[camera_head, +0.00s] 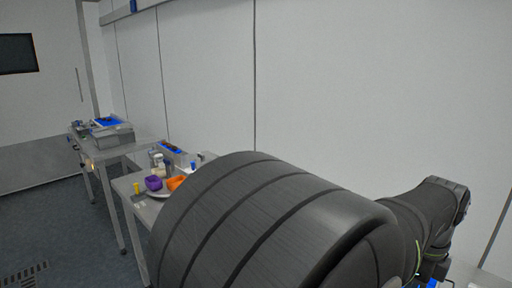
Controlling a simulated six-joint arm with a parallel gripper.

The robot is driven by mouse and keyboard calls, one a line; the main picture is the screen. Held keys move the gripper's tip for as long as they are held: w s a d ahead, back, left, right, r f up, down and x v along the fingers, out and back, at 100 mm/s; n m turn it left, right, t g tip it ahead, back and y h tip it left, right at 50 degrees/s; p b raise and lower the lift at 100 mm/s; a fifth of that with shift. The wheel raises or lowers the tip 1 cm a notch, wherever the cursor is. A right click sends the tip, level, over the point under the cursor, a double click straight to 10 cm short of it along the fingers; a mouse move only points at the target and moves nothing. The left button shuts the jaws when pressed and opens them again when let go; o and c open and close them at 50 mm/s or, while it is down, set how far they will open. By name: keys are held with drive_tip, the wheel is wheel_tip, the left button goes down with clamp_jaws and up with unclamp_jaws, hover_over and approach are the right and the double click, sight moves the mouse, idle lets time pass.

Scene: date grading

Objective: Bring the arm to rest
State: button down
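My own dark arm fills the lower middle and right of the head view. One large ribbed link is close to the camera, and a slimmer part reaches to the right. My gripper's fingertips cannot be made out, so its state does not show. What lies behind the arm is hidden.
A metal table (122,184) stands left of my arm, with a purple bowl (153,183) and an orange bowl (175,183), partly hidden by the arm. A farther table holds a grey box with blue on top (112,133). A white wall (330,90) runs behind.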

wheel_tip(320, 180, down, 4)
drive_tip(key=shift+r, duration=0.3)
wheel_tip(320, 180, up, 19)
drive_tip(key=shift+f, duration=2.6)
wheel_tip(320, 180, down, 11)
drive_tip(key=shift+f, duration=0.2)
drive_tip(key=shift+r, duration=0.15)
idle(0.4)
